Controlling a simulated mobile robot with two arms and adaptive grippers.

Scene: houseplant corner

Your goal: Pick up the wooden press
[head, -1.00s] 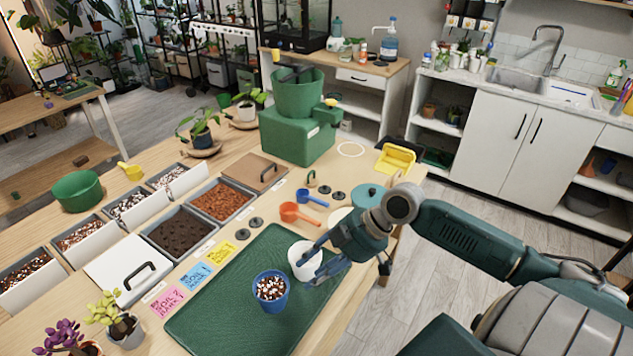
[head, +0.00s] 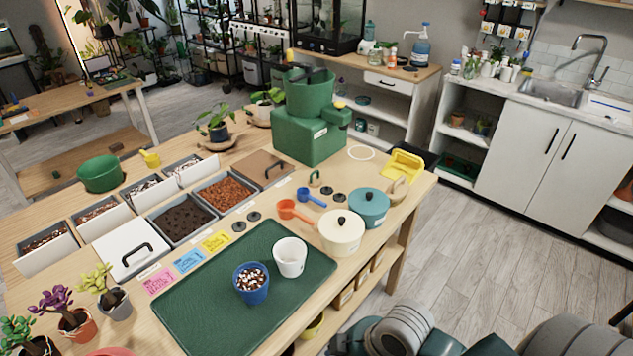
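The likeliest wooden press is a pale wooden piece with an arched grip (head: 398,190) at the right edge of the workbench, just in front of the yellow scoop tray and beside the teal lidded pot. A smaller piece with a wooden-looking loop (head: 314,179) stands near the middle back; I cannot tell for sure which is the press. Neither is held. My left gripper is not in view. Of my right arm only links show at the bottom right; its gripper is out of view.
A teal lidded pot (head: 370,207) and a cream lidded pot (head: 341,232) stand close by. A white pot (head: 290,258) and a blue pot with mix (head: 251,283) stand on the green mat (head: 200,305). The green machine (head: 308,138) stands behind. The floor at right is clear.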

